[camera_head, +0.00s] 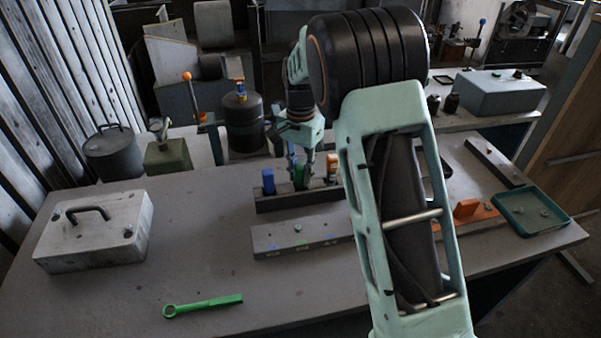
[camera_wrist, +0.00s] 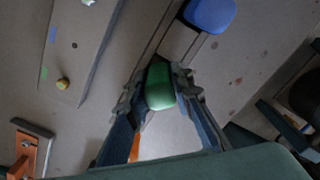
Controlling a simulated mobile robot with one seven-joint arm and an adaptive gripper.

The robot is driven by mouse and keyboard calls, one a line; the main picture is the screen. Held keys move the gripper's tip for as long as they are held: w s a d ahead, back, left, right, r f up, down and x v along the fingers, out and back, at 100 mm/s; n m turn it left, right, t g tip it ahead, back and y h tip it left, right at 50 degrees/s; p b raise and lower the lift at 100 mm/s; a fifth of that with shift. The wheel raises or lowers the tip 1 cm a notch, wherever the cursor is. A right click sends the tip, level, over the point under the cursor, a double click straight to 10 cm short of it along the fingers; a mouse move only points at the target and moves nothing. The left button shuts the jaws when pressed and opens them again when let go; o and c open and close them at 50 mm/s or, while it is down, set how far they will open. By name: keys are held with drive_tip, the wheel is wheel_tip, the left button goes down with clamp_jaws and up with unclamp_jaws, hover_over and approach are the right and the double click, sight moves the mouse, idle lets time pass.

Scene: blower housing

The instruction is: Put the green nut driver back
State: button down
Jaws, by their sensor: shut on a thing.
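My gripper (camera_head: 301,170) is shut on the green nut driver (camera_head: 298,178) at the rack (camera_head: 300,200) near the back of the table. The wrist view shows the green handle (camera_wrist: 160,88) end-on between both fingers (camera_wrist: 159,82). The blue driver (camera_head: 268,181) stands upright in the rack to the left, and an orange driver (camera_head: 333,169) shows to the right, partly hidden by my arm. The green driver is between them, roughly upright. Its shank is hidden, so I cannot tell how deep it sits in the rack.
A bar (camera_head: 285,239) with coloured marks lies in front of the rack. A green ring wrench (camera_head: 203,306) lies at the front. A white box with a handle (camera_head: 96,231) is at the left. A teal tray (camera_head: 532,213) is at the right. The front middle is clear.

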drive_tip(key=c, duration=1.1)
unclamp_jaws()
drive_tip(key=shift+c, duration=0.2)
drive_tip(key=shift+r+p, duration=3.05)
drive_tip(key=shift+r, duration=1)
